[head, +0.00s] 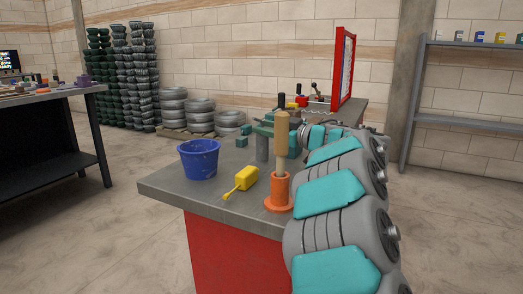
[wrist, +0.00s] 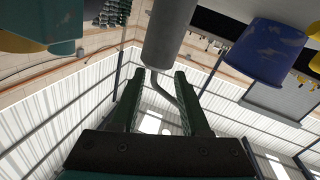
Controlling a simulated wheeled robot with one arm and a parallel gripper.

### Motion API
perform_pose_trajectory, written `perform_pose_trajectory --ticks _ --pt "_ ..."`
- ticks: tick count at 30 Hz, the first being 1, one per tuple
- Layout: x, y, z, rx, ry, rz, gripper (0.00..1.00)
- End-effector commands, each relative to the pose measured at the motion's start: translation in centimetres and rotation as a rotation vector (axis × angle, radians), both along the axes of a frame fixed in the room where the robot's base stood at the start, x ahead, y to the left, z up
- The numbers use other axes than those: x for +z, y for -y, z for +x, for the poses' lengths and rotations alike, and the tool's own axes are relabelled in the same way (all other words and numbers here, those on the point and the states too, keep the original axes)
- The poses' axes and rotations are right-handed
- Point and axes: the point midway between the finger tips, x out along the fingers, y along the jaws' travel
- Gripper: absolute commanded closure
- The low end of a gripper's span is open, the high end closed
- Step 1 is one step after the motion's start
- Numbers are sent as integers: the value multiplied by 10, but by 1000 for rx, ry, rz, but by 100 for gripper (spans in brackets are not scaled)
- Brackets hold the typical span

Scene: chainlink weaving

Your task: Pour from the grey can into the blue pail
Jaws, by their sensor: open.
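The blue pail (head: 199,160) stands upright on the near left part of the workbench; it also shows in the wrist view (wrist: 264,52) at upper right. The grey can (head: 262,150) stands behind the orange holder, partly hidden. In the wrist view the grey can (wrist: 172,35) lies just ahead of my fingertips, and its thin bent spout (wrist: 187,98) shows between the fingers. My gripper (wrist: 160,73) is open, with dark green fingers apart. I cannot tell whether either finger touches the can.
A red-framed board (head: 344,70) stands at the bench's far end. Bare benchtop (head: 165,185) shows at the near left.

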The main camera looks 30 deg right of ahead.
Motion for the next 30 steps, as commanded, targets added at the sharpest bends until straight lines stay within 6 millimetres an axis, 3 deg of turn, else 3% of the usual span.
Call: perform_pose_trajectory --ticks 13,21,30 --pt "0 -15 46 -2 2 -1 54" --pt "1 -17 51 -4 2 -1 54" --pt "1 -17 50 -4 2 -1 88"
